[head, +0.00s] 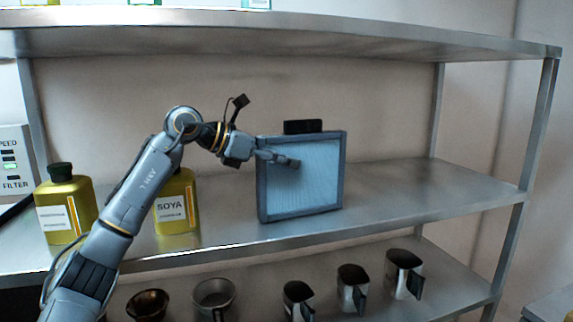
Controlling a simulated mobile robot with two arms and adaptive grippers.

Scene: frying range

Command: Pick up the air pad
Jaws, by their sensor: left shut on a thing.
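The air pad (320,185) is a square panel with a pale blue pleated face and a grey-blue frame. It stands upright on the middle metal shelf, or just over it; I cannot tell if its lower edge touches. A black tab (303,126) shows at its top edge. My left gripper (285,159) is shut on the air pad at the upper left of its frame, with a finger across the front face. The other finger is hidden. My right gripper is out of view.
A yellow-green soya bottle (177,215) and a similar black-capped bottle (67,205) stand left on the middle shelf (430,190). The shelf's right part is clear. Several metal jugs and bowls (352,290) stand on the lower shelf. An upper shelf (350,37) hangs above.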

